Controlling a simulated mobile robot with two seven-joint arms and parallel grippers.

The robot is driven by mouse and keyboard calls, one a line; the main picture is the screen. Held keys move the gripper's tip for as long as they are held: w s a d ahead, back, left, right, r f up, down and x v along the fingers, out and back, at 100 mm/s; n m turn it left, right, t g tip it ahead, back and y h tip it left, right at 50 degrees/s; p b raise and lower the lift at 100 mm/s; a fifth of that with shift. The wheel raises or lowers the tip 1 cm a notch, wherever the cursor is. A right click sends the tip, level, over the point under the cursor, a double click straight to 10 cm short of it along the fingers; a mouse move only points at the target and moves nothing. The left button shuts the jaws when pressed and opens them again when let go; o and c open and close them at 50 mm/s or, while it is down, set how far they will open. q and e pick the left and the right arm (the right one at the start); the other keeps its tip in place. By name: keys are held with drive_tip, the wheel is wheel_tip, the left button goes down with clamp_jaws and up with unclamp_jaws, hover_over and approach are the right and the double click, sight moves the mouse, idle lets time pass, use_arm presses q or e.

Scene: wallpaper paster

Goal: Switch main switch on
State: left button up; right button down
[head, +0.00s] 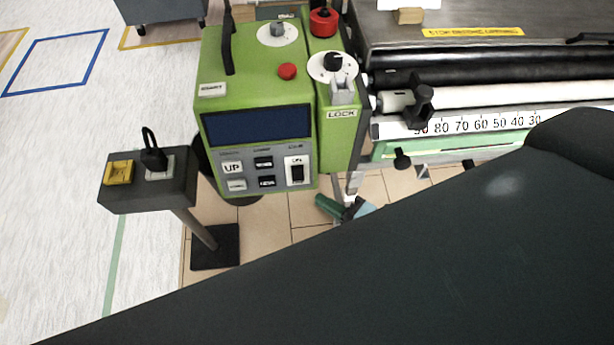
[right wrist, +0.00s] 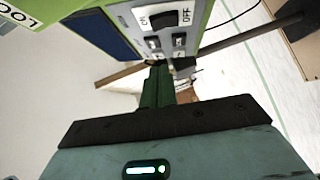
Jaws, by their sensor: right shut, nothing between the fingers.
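The main switch (head: 297,172) is a rocker at the lower right of the green control box's front panel (head: 258,150), below an ON label. In the right wrist view the rocker (right wrist: 172,18) is black, between ON and OFF labels. I cannot tell for sure which way it is tipped. My right gripper (head: 324,203) is green, shut and empty. It is below and right of the switch in the head view, apart from the panel. The right wrist view shows its closed fingers (right wrist: 158,72) pointing toward the space below the panel. My left gripper is not in view.
Other panel buttons, including UP (head: 233,167), sit left of the switch. The roller machine (head: 480,75) is at the right. Tiled floor shows below the control box.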

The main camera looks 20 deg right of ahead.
sight(292, 171)
drive_tip(key=shift+w+a+f, duration=0.2)
drive_tip(key=shift+w+a, duration=0.05)
drive_tip(key=shift+w, duration=1.1)
drive_tip(key=shift+w+a+f, duration=0.2)
drive_tip(key=shift+w+f, duration=0.05)
drive_tip(key=shift+w, duration=1.1)
drive_tip(key=shift+w+a+f, duration=0.2)
drive_tip(key=shift+w+a, duration=0.05)
drive_tip(key=shift+w, duration=1.1)
